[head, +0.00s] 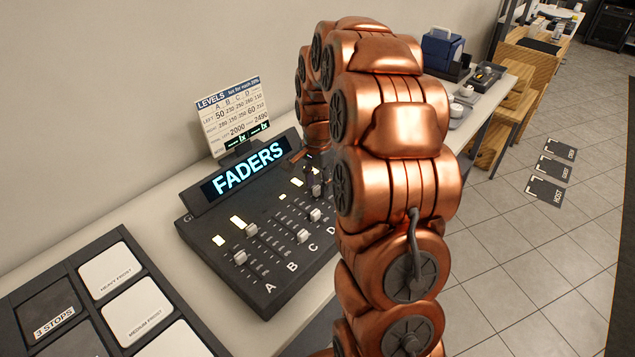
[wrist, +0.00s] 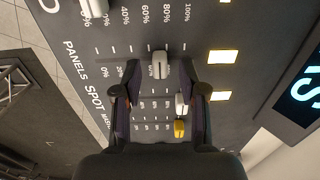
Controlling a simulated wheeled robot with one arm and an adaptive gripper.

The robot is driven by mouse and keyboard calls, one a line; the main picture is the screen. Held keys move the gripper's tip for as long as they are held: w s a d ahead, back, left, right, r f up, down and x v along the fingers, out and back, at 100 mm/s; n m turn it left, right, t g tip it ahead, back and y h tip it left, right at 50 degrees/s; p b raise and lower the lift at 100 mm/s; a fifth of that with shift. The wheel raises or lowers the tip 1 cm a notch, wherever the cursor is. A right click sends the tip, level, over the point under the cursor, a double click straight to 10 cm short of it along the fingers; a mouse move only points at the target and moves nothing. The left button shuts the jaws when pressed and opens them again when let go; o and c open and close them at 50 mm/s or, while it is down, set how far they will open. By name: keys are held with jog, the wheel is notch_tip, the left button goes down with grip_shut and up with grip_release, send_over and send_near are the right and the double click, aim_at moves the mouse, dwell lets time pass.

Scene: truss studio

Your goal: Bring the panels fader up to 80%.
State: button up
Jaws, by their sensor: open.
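The fader desk (head: 262,262) stands on the counter in the head view, with its lit FADERS display. In the wrist view, the grey-white panels fader knob (wrist: 158,65) lies in line with the PANELS label (wrist: 75,62). It looks to be between about 60% and 80%; its exact mark is hard to read. My gripper (wrist: 160,92) is open over the desk, its two dark fingers on either side of the fader rows, with the panels knob between them. I cannot tell whether either finger touches it. In the head view my arm hides most of that end.
A white spot knob (wrist: 180,103) and a yellow knob (wrist: 180,128) sit close by, near the right finger. A levels card (head: 232,115) stands behind. A button board (head: 70,275) lies left.

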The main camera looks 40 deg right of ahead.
jog(key=shift+f, duration=0.65)
grip_shut()
